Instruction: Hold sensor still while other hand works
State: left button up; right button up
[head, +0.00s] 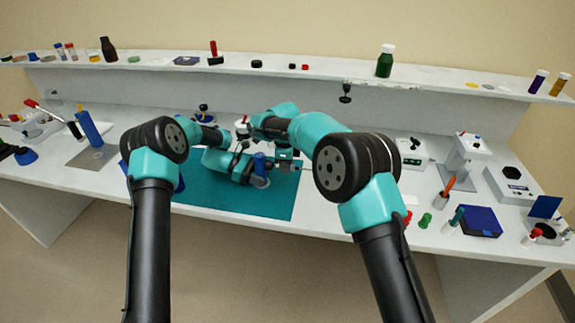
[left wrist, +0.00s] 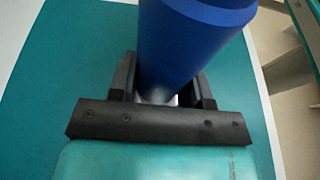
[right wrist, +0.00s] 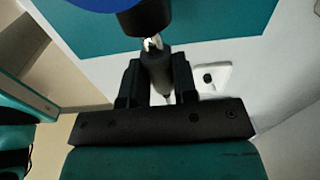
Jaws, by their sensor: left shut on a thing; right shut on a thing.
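The sensor, a blue cylinder (left wrist: 190,40), stands between the fingers of my left gripper (left wrist: 160,92), which is shut on it. Its blue body (head: 260,160) also shows above the teal mat in the head view. My right gripper (right wrist: 158,85) is shut on a slim dark grey connector (right wrist: 156,66). A shiny metal piece (right wrist: 152,43) shows between the connector and the sensor's black end (right wrist: 146,18). I cannot tell whether the two parts are joined or just close. In the head view the grippers (head: 253,176) (head: 285,163) are close together, partly hidden by my arms.
The teal mat (head: 240,203) lies under both grippers, with bare room at its front. A blue box (head: 479,221), a pen cup (head: 441,200) and white instruments (head: 466,153) stand at the right. A blue stand (head: 89,128) is at the left. A shelf (head: 300,75) runs behind.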

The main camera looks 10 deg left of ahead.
jog(key=shift+s+a, duration=0.1)
jog(key=shift+a, duration=1.15)
jog(key=o, duration=1)
notch_tip(320, 180, up, 12)
jog(key=shift+a, duration=0.2)
dwell(0.6)
